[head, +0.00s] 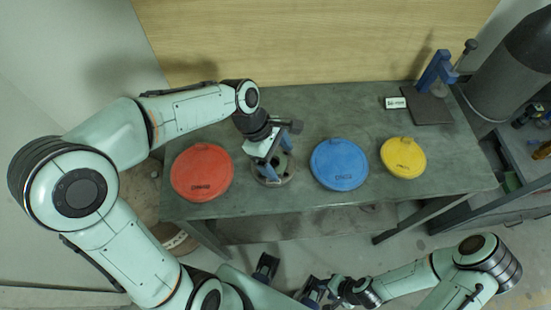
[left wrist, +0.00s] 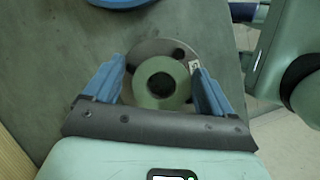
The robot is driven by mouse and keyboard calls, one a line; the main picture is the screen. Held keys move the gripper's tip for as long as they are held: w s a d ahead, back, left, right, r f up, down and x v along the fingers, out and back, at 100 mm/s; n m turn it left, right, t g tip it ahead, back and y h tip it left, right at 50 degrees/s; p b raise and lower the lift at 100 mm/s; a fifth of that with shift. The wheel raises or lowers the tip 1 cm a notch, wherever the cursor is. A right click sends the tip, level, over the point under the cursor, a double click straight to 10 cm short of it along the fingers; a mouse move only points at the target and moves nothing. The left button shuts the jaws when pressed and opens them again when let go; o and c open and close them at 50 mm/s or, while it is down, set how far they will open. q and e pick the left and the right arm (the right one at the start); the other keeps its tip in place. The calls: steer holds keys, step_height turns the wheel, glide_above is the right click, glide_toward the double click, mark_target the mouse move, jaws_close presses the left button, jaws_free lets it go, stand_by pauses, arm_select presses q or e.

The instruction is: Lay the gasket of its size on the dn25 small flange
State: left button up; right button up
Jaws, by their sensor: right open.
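A round grey flange (head: 289,177) with dark bolt holes lies on the bench between the red and blue discs. In the left wrist view the flange (left wrist: 147,48) shows beneath a green ring (left wrist: 143,94), which looks like a gasket. The ring appears to lie roughly centred on the flange, around its dark bore. My left gripper (left wrist: 158,64) is over the flange, its blue fingers apart on either side of the ring, with a gap at the left finger. It also shows in the head view (head: 268,174). My right gripper (head: 318,289) is open, in front of the bench.
A red disc (head: 202,172), a blue disc (head: 339,164) and a yellow disc (head: 403,157) lie on the bench (head: 335,205). A blue stand (head: 436,70) on a dark plate and a small white label (head: 396,103) are at the back right.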

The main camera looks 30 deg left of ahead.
arm_select(q)
steer(key=shift+o, duration=0.4)
steer(key=shift+s+a+f+g, duration=0.1)
steer(key=shift+s+f+g, duration=0.1)
steer(key=shift+f, duration=0.4)
steer(key=shift+s+f+g, duration=0.1)
steer(key=shift+f+g, duration=0.1)
steer(key=shift+f, duration=0.4)
arm_select(e)
steer(key=shift+w+f, duration=0.1)
steer(key=shift+f, duration=0.05)
arm_select(q)
steer(key=d+p+v, duration=0.1)
steer(key=p+v, duration=0.1)
steer(key=v, duration=1.3)
steer(key=shift+r+t, duration=0.4)
steer(key=shift+r, duration=0.1)
arm_select(e)
steer(key=r, duration=0.1)
steer(key=w+r, duration=0.1)
steer(key=shift+w+r, duration=0.15)
steer(key=shift+r, duration=0.15)
arm_select(q)
steer(key=shift+w, duration=0.1)
